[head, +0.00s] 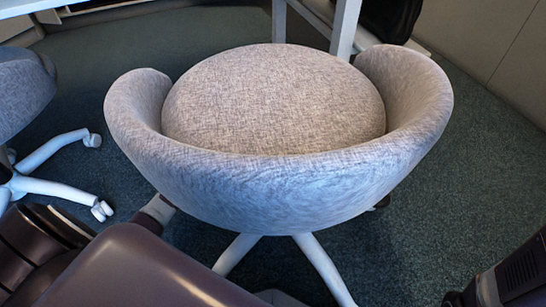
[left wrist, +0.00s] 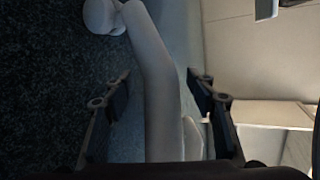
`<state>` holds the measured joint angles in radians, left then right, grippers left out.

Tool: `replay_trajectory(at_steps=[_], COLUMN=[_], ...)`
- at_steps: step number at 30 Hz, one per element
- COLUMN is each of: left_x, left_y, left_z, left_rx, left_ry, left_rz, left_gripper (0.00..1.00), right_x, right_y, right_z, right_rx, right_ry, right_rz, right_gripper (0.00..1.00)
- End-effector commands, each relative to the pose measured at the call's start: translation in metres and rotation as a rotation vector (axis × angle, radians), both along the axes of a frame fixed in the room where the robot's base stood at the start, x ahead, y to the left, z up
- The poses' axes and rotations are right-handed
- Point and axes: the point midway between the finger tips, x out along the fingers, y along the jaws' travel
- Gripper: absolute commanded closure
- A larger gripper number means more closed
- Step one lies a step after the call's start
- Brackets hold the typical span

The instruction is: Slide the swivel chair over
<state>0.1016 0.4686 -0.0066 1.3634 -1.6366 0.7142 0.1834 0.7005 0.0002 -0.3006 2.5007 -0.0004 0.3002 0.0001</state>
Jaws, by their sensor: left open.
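The swivel chair (head: 285,185) has a grey fabric tub back and a round seat, and stands in the middle of the head view with its back toward me. Its white legs (head: 325,270) show below. My left arm reaches in under the chair's left side, and its gripper is hidden there. In the left wrist view my left gripper (left wrist: 158,74) is open, with a white chair leg (left wrist: 160,115) between its fingers and a caster (left wrist: 100,15) at the leg's end. Contact cannot be told. Part of my right gripper (head: 456,298) shows at the lower right; its fingers are unclear.
A second grey chair (head: 22,95) with white wheeled legs stands close on the left. A white table leg (head: 345,25) rises just behind the chair. A pale wall (head: 500,45) runs along the right. Dark carpet (head: 440,190) is clear to the chair's right.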

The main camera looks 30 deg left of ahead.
Motion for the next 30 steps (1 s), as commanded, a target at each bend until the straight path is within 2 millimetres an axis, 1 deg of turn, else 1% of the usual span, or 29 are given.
replay_trajectory(at_steps=[1,10,11,24,30], left_x=[0.0018,0.0026,0.0025,0.0024,0.0025], left_y=[-0.0013,-0.0021,-0.0021,-0.0019,-0.0018], left_z=[-0.0013,-0.0009,-0.0008,-0.0007,-0.0007], left_rx=[-0.001,-0.001,-0.001,-0.001,-0.001], left_ry=[0.0,0.001,0.001,0.0,0.0], left_rz=[0.0,-0.001,-0.001,0.0,0.0], left_gripper=[0.48,0.48,0.51,0.99,1.0], right_x=[-0.0001,0.0,0.0,0.0003,0.0004], right_y=[0.0,0.0001,0.0001,-0.0001,0.0], right_z=[-0.0023,-0.0017,-0.0017,-0.0017,-0.0017], right_rx=[0.0,0.0,0.0,0.0,0.0], right_ry=[0.0,0.0,0.0,0.001,0.001], right_rz=[0.0,0.0,0.0,0.0,0.0], right_gripper=[0.6,0.6,0.6,0.6,0.6])
